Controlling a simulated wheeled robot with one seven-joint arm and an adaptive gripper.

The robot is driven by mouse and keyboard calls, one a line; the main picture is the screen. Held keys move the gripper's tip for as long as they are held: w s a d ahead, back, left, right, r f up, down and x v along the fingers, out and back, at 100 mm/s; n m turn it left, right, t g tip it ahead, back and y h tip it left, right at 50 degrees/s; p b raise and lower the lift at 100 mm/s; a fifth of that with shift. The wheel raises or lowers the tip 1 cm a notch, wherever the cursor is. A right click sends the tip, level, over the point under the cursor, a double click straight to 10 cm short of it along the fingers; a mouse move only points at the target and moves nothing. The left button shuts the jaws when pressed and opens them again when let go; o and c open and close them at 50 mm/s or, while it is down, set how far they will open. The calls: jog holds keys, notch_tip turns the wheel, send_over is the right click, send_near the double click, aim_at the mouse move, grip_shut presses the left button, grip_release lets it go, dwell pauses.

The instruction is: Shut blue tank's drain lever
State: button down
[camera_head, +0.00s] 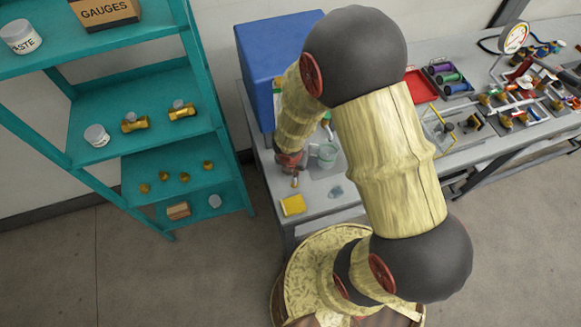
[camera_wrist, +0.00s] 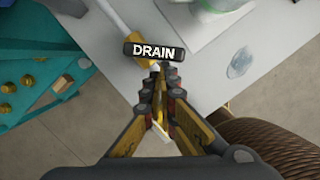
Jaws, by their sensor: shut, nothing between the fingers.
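The blue tank (camera_head: 268,62) stands at the left end of the bench, partly hidden behind my arm. In the wrist view a dark bar marked DRAIN (camera_wrist: 154,51) lies across the picture just beyond my fingertips. I cannot tell whether it touches them, or how far the drain lever is turned. My gripper (camera_wrist: 158,78) is shut and empty, its fingertips together just below the DRAIN lettering. In the head view my arm hides most of the drain area.
A teal shelf (camera_head: 190,60) stands to the left. A red tray (camera_head: 420,86) and several fittings lie farther right.

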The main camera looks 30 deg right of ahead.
jog(key=d+n, duration=0.1)
jog(key=n, duration=0.3)
jog(key=d+n+y+p, duration=0.1)
jog(key=shift+w+d+n+t, duration=0.1)
jog(key=shift+d+n+t, duration=0.25)
jog(key=shift+n+t, duration=0.05)
jog(key=shift+w+a, duration=0.1)
jog(key=shift+w, duration=0.05)
jog(key=shift+w+a+p, duration=0.3)
jog(key=shift+w+p, duration=0.15)
jog(key=shift+w, duration=0.15)
